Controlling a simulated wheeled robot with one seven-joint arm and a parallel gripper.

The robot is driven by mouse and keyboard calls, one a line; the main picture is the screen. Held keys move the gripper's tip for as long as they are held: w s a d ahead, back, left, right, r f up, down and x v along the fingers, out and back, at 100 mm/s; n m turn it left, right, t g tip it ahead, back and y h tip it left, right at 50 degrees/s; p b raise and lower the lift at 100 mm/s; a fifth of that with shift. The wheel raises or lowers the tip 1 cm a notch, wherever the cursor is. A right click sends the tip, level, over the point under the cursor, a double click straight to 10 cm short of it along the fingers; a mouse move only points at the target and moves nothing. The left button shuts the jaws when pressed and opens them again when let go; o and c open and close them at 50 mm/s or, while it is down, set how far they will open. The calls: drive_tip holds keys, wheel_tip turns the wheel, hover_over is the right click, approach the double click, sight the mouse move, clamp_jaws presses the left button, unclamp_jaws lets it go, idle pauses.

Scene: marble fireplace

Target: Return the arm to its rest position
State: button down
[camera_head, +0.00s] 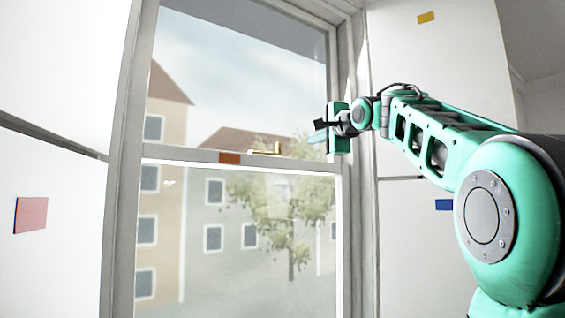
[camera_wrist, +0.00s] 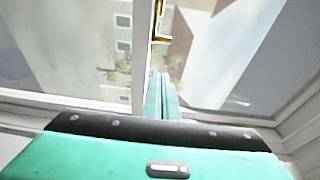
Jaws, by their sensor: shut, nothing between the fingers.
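My arm reaches in from the right in the head view, and its green and black gripper (camera_head: 318,135) is in front of the right part of the window. In the wrist view the two green fingers of my gripper (camera_wrist: 161,92) lie together with nothing between them. A brass window latch (camera_head: 265,149) sits on the middle rail, left of the fingertips in the head view. It also shows in the wrist view, where the brass latch (camera_wrist: 158,22) is beyond the fingertips. The gripper appears apart from the latch.
The tall white window (camera_head: 135,160) has upper and lower panes, with buildings and a tree outside. An orange patch (camera_head: 229,157) is on the middle rail. A pink patch (camera_head: 30,215) is on the left wall; yellow (camera_head: 426,17) and blue (camera_head: 444,204) patches are on the right.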

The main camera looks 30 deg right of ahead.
drive_tip(key=s+f+n+g, duration=0.2)
drive_tip(key=s+f+g, duration=0.1)
drive_tip(key=f, duration=0.9)
drive_tip(key=s+f+n+g, duration=0.2)
drive_tip(key=s+f+g, duration=0.1)
drive_tip(key=f, duration=0.9)
drive_tip(key=s+f+n+g, duration=0.2)
drive_tip(key=s+f+g, duration=0.15)
drive_tip(key=f, duration=0.95)
drive_tip(key=s+a+f+n+g+y, duration=0.1)
drive_tip(key=s+a+f+n+g, duration=0.2)
drive_tip(key=s+f, duration=1)
drive_tip(key=s+a+f+n+g+y, duration=0.2)
drive_tip(key=s+a+f+n+g, duration=0.2)
drive_tip(key=s+f, duration=0.9)
drive_tip(key=a+g, duration=0.1)
drive_tip(key=a, duration=0.2)
drive_tip(key=shift+f+n, duration=0.25)
drive_tip(key=shift+n, duration=0.05)
drive_tip(key=shift+a, duration=0.1)
